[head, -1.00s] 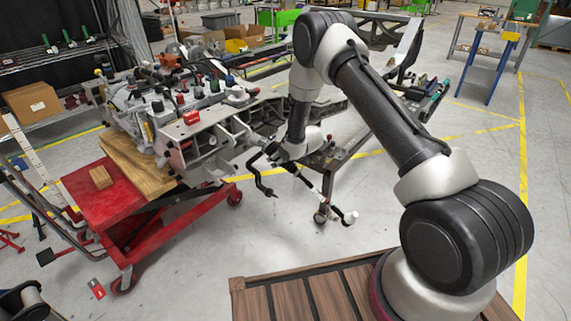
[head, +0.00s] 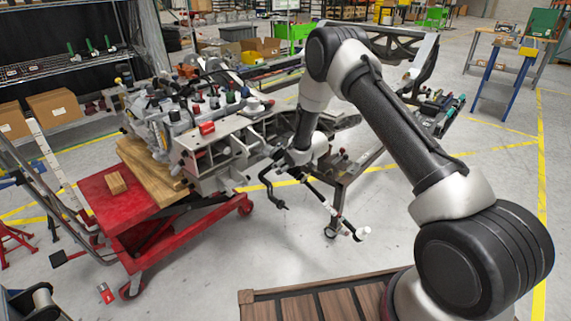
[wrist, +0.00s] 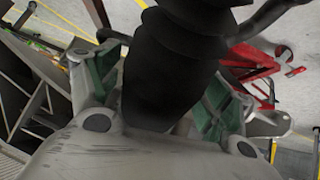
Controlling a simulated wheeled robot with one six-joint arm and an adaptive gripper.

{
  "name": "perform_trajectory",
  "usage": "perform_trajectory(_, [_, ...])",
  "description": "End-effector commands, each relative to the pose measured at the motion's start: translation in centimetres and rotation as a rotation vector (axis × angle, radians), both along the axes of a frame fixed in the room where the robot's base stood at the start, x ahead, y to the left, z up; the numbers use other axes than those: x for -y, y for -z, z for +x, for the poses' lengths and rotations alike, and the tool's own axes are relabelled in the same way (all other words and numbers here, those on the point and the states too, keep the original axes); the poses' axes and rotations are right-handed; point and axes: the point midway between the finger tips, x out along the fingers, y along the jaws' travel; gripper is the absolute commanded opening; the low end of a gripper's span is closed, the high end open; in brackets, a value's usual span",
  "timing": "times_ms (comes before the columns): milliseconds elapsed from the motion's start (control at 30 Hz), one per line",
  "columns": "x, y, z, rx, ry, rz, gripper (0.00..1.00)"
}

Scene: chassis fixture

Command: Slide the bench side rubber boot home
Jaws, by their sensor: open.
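The rubber boot (wrist: 172,62) is black and ribbed like a bellows. It fills the upper middle of the wrist view. My gripper (wrist: 160,95) is open, with one green-padded finger on each side of the boot. I cannot tell whether either pad touches it. In the head view my gripper (head: 284,160) is at the bench-side end of the chassis fixture, above a thin rod (head: 335,215) with a pale end. The boot cannot be clearly made out there, because the wrist and gripper crowd that spot.
A red cart (head: 100,205) with a wooden board stands left of my gripper, bearing a metal engine-like assembly (head: 165,125). A bent black bar (head: 268,190) hangs close below my gripper. Shelves stand at the back left. The floor in front is mostly clear.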

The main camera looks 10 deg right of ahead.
Motion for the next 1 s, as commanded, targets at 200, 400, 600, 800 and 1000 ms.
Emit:
perform_trajectory(200, [0.8,-2.0,-1.7,0.001,0.001,0.001,0.79])
perform_trajectory(400, [2.3,-5.3,-4.7,0.001,0.001,0.001,0.79])
perform_trajectory(600, [3.2,-7.6,-6.9,0.001,0.001,0.000,0.79])
perform_trajectory(800, [3.6,-8.3,-7.8,0.001,0.000,0.001,0.79])
perform_trajectory(1000, [3.6,-8.3,-7.8,0.001,0.000,0.001,0.79])
